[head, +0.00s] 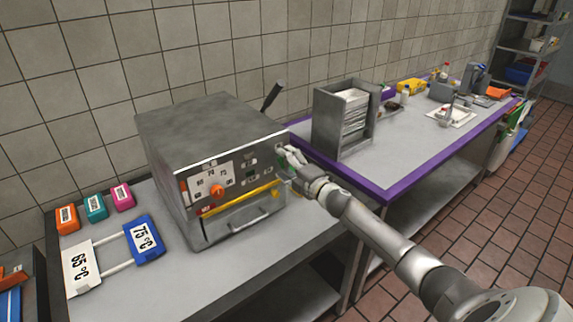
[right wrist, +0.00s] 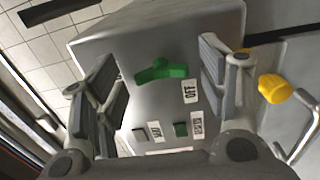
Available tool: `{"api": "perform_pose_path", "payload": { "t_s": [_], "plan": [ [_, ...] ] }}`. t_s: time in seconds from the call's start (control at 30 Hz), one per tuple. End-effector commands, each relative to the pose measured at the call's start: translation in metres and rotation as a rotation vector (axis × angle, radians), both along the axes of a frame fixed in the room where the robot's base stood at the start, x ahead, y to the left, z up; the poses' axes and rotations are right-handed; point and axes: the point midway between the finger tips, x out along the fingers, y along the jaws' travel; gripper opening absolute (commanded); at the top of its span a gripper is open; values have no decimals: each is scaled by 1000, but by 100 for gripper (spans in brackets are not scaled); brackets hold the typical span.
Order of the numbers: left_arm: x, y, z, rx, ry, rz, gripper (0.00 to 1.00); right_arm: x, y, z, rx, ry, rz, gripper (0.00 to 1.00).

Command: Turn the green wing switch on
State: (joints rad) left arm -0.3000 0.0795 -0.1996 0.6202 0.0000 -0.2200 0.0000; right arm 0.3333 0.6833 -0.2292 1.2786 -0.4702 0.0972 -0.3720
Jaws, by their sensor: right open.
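The green wing switch (right wrist: 160,71) is on the front panel of the grey metal machine (head: 200,130). In the right wrist view it lies between my open fingers, with a gap on both sides. A white label reading OFF (right wrist: 190,91) is beside it. My right gripper (head: 289,161) is open and empty, in front of the right end of the panel, and mostly hides the switch in the head view. My left gripper is not in view.
The panel also has an orange knob (head: 217,191), a yellow bar and small push buttons. Temperature tags, such as a blue one (head: 145,240), lie left of the machine. A paper rack (head: 325,115) stands right.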

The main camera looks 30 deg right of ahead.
Motion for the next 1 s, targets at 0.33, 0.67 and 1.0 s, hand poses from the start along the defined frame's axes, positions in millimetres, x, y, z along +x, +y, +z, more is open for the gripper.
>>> {"api": "perform_pose_path", "payload": {
  "t_s": [0.33,0.67,1.0],
  "plan": [
    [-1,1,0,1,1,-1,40,-25,-1,-2,0,3,2,66],
    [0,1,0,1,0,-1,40,-77,-6,-2,0,3,1,66],
    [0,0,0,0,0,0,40,-115,-10,-1,1,0,-1,66]
  ]
}}
